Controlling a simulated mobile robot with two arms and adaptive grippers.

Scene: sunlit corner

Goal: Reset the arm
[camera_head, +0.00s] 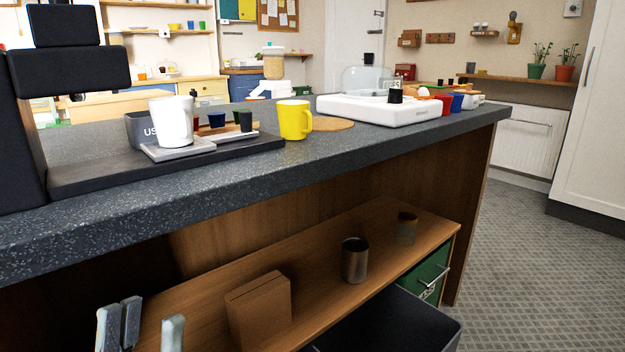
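My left gripper (147,326) shows at the bottom left, with only its grey fingertips in view. The fingers stand apart, with nothing visible between them. They appear in front of the lower wooden shelf, left of a brown box (258,312). The rest of the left arm is cut off by the picture's lower edge. My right gripper is not in view.
A dark speckled countertop (330,150) runs above the wooden shelf (215,311). The counter holds a yellow mug (295,120), a white cup (171,121) and a black machine (66,72). A metal cup (354,260) stands on the shelf. Open floor (540,275) lies right.

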